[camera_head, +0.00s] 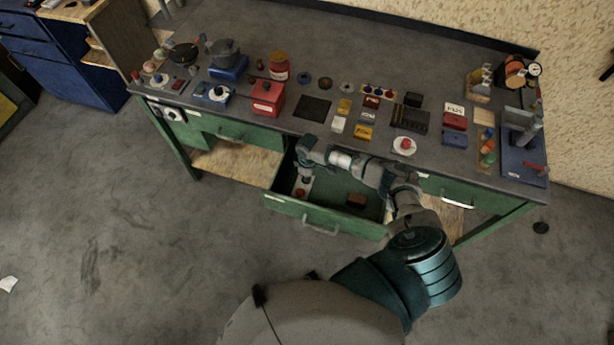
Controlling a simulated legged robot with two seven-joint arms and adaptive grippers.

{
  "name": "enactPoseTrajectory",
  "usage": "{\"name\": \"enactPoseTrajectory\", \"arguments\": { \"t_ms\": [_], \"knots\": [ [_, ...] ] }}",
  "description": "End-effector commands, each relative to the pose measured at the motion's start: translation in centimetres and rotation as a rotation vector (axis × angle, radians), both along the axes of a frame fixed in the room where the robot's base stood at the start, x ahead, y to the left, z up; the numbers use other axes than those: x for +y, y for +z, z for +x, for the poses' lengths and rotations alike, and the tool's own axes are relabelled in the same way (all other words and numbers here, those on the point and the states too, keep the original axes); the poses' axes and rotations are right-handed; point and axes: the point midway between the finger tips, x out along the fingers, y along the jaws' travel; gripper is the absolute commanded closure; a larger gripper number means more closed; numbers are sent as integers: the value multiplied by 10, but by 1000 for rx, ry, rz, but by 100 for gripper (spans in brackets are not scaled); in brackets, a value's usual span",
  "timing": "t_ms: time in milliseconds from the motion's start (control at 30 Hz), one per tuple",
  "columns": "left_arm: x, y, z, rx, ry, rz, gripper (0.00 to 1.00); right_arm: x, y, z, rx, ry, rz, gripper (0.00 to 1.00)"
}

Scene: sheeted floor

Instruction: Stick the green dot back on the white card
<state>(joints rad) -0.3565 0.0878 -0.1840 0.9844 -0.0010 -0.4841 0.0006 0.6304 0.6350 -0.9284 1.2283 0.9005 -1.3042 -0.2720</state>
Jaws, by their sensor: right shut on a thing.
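My right arm reaches over the open green drawer, and its gripper (304,184) points down at the drawer's left side. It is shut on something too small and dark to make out. I cannot make out a green dot anywhere. A pale card-like piece (338,124) lies on the bench top near the middle. Another white piece (455,108) with dark marks lies on the bench's right part. I cannot tell which of them is the white card. My left gripper is not in view.
The open drawer (322,223) holds a small red thing (299,193) near my gripper and a brown block (356,200). The grey floor in front is mostly clear.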

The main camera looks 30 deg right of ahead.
Motion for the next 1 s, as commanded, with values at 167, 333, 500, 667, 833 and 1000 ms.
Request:
{"name": "enactPoseTrajectory", "arguments": {
  "t_ms": [167, 333, 500, 667, 833, 1000],
  "knots": [
    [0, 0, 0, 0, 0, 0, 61, 0, 0, 0, 0, 0, 0, 64],
    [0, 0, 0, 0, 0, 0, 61, 0, 0, 0, 0, 0, 0, 64],
    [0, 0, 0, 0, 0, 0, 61, 0, 2, 0, -1, 1, 0, 64],
    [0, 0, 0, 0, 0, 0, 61, -1, 24, 1, -3, 1, 0, 64],
    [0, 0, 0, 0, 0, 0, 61, -1, 62, 1, -3, 2, 1, 64],
    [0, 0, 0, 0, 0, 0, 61, -2, 96, 1, -2, 1, 1, 64]
  ]
}}
